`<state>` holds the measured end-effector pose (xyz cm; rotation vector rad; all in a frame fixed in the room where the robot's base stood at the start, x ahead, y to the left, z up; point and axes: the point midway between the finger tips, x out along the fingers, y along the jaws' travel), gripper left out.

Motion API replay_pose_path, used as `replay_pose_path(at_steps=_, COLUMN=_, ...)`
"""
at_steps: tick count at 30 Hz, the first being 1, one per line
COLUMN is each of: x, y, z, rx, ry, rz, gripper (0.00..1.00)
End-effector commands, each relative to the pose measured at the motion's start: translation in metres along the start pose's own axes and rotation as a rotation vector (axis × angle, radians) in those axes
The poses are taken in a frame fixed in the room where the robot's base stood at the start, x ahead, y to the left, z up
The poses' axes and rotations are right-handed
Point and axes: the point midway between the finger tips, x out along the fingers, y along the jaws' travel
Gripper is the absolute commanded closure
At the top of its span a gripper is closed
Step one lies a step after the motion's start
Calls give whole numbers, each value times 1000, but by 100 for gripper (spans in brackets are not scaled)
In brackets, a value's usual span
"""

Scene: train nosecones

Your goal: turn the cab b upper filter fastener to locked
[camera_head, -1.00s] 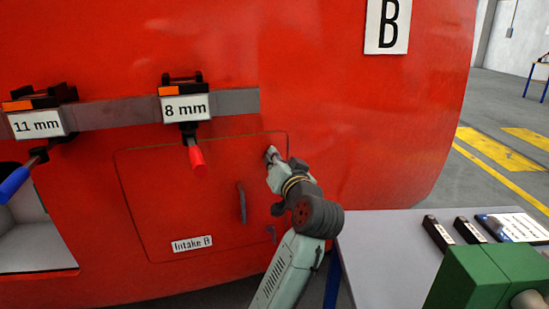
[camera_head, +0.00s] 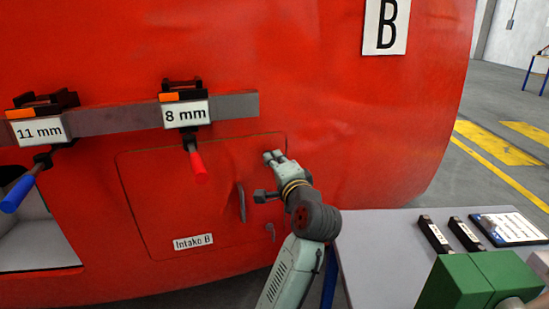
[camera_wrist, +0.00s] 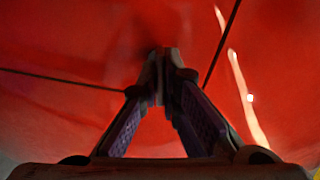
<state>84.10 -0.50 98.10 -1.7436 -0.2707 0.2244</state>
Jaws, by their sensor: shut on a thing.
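The red Intake B hatch (camera_head: 165,195) is closed flush in the red nosecone marked B. My gripper (camera_head: 272,157) is at the hatch's upper right corner, pointing at the panel. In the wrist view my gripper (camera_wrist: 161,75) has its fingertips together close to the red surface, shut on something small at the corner. That thing, where the upper fastener sits, is hidden by the fingertips, so its turn cannot be read. The lower fastener (camera_head: 271,231) shows as a small dark piece near the hatch's lower right corner.
A dark handle (camera_head: 241,203) stands on the hatch left of my arm. Tools labelled 8 mm (camera_head: 187,113) and 11 mm (camera_head: 40,131) hang from a grey rail above. A grey table (camera_head: 385,250) with dark blocks and a green object (camera_head: 470,285) is at right.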

Motion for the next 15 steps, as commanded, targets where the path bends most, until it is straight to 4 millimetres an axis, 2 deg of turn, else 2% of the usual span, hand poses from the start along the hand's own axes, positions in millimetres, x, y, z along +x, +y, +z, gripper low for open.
replay_pose_path(at_steps=6, x=0, y=0, z=-1, rx=120, ry=1, rz=1, gripper=100)
replay_pose_path(at_steps=15, x=0, y=1, z=-1, rx=197, ry=2, rz=1, gripper=100)
